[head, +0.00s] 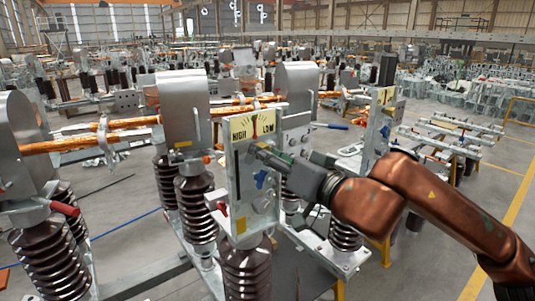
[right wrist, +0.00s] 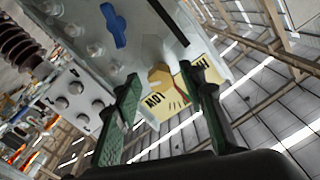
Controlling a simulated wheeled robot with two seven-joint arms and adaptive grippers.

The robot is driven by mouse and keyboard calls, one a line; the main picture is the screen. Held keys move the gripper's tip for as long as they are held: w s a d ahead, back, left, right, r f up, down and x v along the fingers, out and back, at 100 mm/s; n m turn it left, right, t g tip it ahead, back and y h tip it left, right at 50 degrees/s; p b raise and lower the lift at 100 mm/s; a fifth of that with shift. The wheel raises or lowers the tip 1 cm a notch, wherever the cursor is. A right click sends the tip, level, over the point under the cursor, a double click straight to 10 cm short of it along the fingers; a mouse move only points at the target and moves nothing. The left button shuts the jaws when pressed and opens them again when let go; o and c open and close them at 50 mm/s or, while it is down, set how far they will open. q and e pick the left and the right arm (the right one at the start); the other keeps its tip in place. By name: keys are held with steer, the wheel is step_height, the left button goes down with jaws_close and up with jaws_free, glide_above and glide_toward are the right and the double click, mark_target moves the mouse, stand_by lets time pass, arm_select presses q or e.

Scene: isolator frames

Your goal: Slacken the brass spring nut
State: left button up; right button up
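The brass spring nut (right wrist: 160,78) shows in the right wrist view as a yellow hexagonal piece on the grey metal plate, beside the HIGH/LOW scale. In the head view the upright plate (head: 236,190) carries the yellow scale (head: 253,124) with a red pointer; the nut cannot be made out there, behind my gripper. My right gripper (head: 262,154) is at the plate face just below the scale. Its green fingers (right wrist: 158,84) are apart, with the nut between their tips and a gap on each side. I cannot tell whether they reach around it. My left gripper is not in view.
A blue handle (right wrist: 114,26) and several bolts sit on the same plate. A red-tipped lever (head: 218,206) sticks out at its lower left. Brown ribbed insulators (head: 247,272) stand below and to the left.

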steer(key=v, duration=1.1)
steer(key=shift+d, duration=0.15)
steer(key=shift+s, duration=0.15)
